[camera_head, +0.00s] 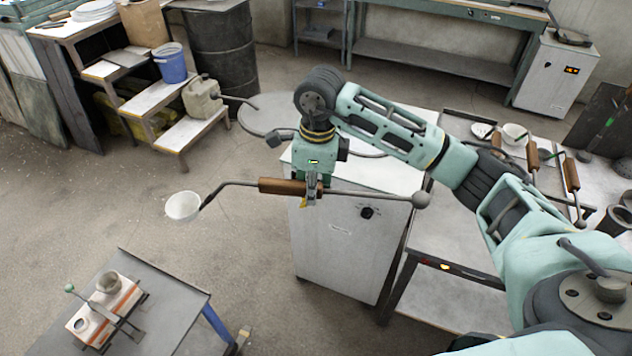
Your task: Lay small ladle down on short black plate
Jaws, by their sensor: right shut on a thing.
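My right gripper (312,192) is shut on the brown handle of a ladle (277,186) and holds it in the air, roughly level, in front of the white cabinet. The ladle's pale bowl (183,206) hangs out to the left over open floor. Its grey rod runs right from the handle to a round knob (421,199). The inside of the bowl looks pale; I cannot tell if it holds anything. I cannot pick out the short black plate for certain; my right arm covers part of the right-hand tables. My left gripper is not in view.
A white cabinet (338,245) stands behind the gripper. A grey table (180,300) at bottom left carries a mould (104,312). Other brown-handled ladles (532,155) and a white bowl (514,134) sit at the right. Steps with a blue bucket (171,63) stand at the back left.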

